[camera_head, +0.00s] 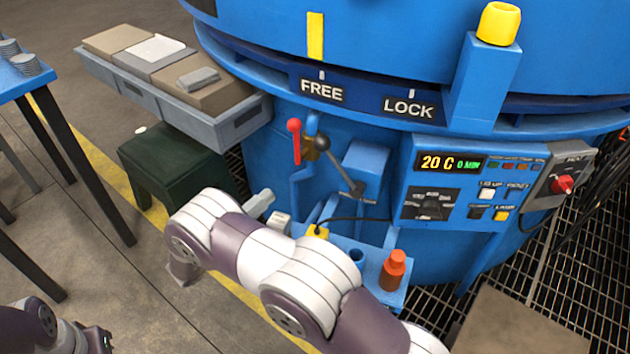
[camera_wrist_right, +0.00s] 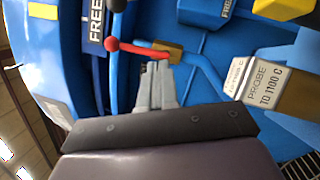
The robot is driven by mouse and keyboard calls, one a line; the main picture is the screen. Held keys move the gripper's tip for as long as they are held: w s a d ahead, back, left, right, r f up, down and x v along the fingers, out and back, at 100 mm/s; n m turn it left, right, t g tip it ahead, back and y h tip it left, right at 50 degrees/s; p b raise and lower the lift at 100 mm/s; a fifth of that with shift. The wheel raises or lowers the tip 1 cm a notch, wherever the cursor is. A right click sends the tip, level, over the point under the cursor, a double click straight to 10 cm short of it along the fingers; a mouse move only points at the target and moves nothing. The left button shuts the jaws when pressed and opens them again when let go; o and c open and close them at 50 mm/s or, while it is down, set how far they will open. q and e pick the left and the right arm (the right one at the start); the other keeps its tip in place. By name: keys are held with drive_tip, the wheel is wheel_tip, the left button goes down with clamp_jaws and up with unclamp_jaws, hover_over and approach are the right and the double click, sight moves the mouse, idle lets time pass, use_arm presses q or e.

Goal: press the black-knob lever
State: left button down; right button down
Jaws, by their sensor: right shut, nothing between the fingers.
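The black-knob lever (camera_head: 342,168) is on the furnace front; its round black knob (camera_head: 325,143) is at the upper left end of its grey rod. The black knob also shows at the top edge of the right wrist view (camera_wrist_right: 117,5). My right gripper (camera_head: 263,201) is below and left of the lever, apart from it in the head view and partly hidden by my arm. In the right wrist view its fingers (camera_wrist_right: 157,68) are together and empty, close to the red lever; contact is unclear. My left gripper (camera_head: 97,340) is at the lower left, its jaws unclear.
A red-knob lever (camera_head: 296,143) with a brass fitting (camera_wrist_right: 170,49) stands just left of the black knob. A labelled probe block (camera_wrist_right: 255,82), control panel (camera_head: 455,185) and orange bottle (camera_head: 394,270) are nearby. A dark green stool (camera_head: 175,165) is at left.

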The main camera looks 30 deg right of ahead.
drive_tip(key=shift+s+r+g+h, duration=0.5)
drive_tip(key=shift+s+r+g, duration=0.1)
drive_tip(key=shift+s+g, duration=0.2)
drive_tip(key=s+r+b+x, duration=0.1)
drive_tip(key=s+b+x, duration=0.1)
drive_tip(key=x, duration=1.1)
drive_tip(key=shift+s+b, duration=0.2)
drive_tip(key=shift+b, duration=0.7)
drive_tip(key=shift+r, duration=0.1)
